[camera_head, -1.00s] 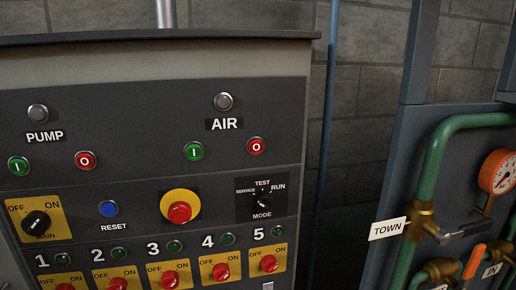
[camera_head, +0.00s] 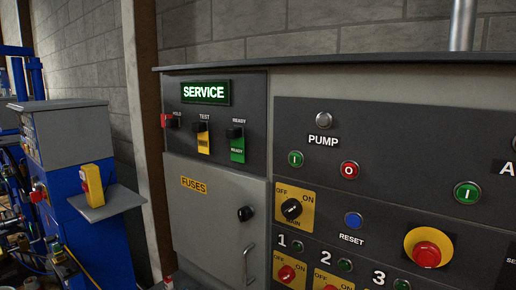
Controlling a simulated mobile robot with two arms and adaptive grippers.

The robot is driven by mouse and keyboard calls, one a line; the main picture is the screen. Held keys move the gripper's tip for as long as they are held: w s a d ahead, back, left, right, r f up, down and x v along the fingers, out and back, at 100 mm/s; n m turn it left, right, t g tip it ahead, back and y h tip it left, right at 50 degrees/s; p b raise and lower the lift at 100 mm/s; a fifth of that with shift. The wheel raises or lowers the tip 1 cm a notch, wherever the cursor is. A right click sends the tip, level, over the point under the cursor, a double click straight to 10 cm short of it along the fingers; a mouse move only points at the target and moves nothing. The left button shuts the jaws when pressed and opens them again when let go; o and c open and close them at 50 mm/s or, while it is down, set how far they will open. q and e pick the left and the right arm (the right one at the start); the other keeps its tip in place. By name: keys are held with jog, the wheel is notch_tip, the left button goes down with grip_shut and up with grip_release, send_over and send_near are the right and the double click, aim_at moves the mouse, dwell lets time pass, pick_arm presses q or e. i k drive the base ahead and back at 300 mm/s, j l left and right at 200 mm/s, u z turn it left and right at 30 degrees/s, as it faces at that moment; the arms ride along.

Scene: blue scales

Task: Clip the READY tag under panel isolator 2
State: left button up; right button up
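The green READY tag (camera_head: 237,150) hangs below a black clip or knob (camera_head: 234,132) under the word READY, on the dark board at the panel's upper left. Panel isolator 2 (camera_head: 325,282) is a yellow plate marked OFF and ON at the bottom edge of the view. Its red knob is cut off there, and the space under it is out of view. The number 2 and a green lamp (camera_head: 345,265) sit above it. Neither of my grippers is in view.
Left of the READY tag are a yellow TEST tag (camera_head: 203,143) and a red HOLD tag (camera_head: 166,121). Below is a grey FUSES door (camera_head: 208,225) with a handle. A lit SERVICE sign (camera_head: 205,92) is above. A blue cabinet (camera_head: 75,165) stands at left.

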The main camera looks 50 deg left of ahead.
aim_at(234, 133)
jog(key=u, duration=1.7)
